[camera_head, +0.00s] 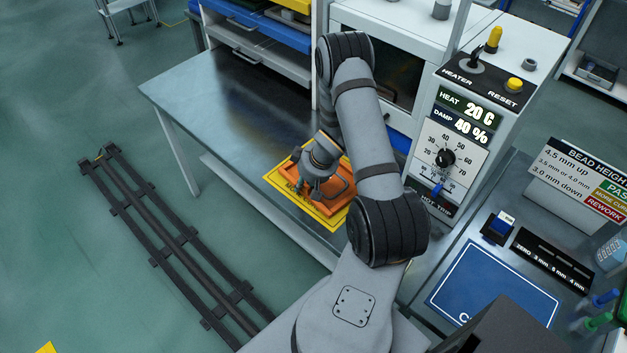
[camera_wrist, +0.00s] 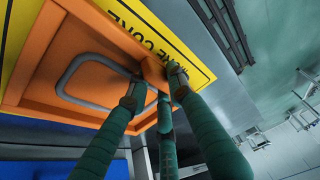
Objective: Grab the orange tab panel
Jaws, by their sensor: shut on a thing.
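The orange tab panel (camera_head: 335,198) lies over the yellow marked area on the steel bench, partly hidden by my gripper. It is a framed orange piece with a grey rounded loop on its face, clearer in the wrist view (camera_wrist: 88,42). My gripper (camera_head: 316,190) points down at it. In the wrist view, the green fingers of my gripper (camera_wrist: 156,86) are shut on the panel's raised orange tab (camera_wrist: 153,72). I cannot tell whether the panel is resting on the bench or slightly lifted.
The yellow placard (camera_head: 328,222) with black lettering lies on the bench (camera_head: 205,90). A heater control box (camera_head: 455,140) stands to the right, beside a white cabinet. A blue mat (camera_head: 490,285) lies on the right counter. The bench's left part is clear.

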